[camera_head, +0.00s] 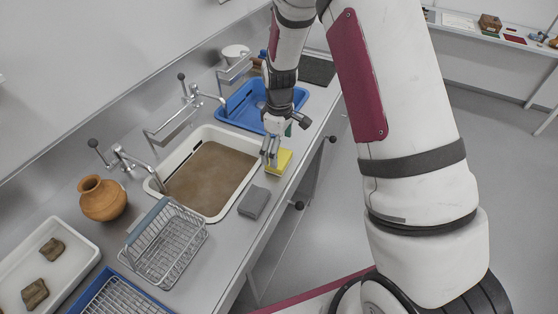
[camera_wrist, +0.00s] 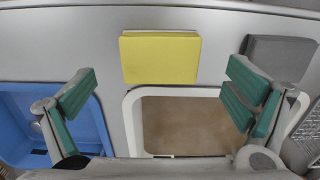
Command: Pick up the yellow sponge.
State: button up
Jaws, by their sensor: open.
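The yellow sponge (camera_head: 279,162) lies flat on the grey counter, between the white sink's rim and the counter's front edge. In the wrist view the sponge (camera_wrist: 161,57) is a clear yellow block near the top middle. My gripper (camera_head: 272,160) is over the counter beside the sponge in the head view. Its two green-padded fingers (camera_wrist: 158,97) are spread wide in the wrist view, with nothing between them touching. The sponge sits ahead of the fingertips, between their lines, and apart from them.
A grey sponge (camera_head: 254,202) lies near the yellow one. The white sink (camera_head: 222,215) holds brown water. A blue tub (camera_head: 233,125) stands behind it. A wire basket (camera_head: 165,245), a clay pot (camera_head: 102,199) and a white tray (camera_head: 86,250) with sherds are at left.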

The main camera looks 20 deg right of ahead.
aim_at(279, 157)
jog(key=shift+f+p, duration=0.4)
jog(key=shift+f, duration=1.95)
jog(key=shift+c, duration=0.6)
jog(key=c, duration=1)
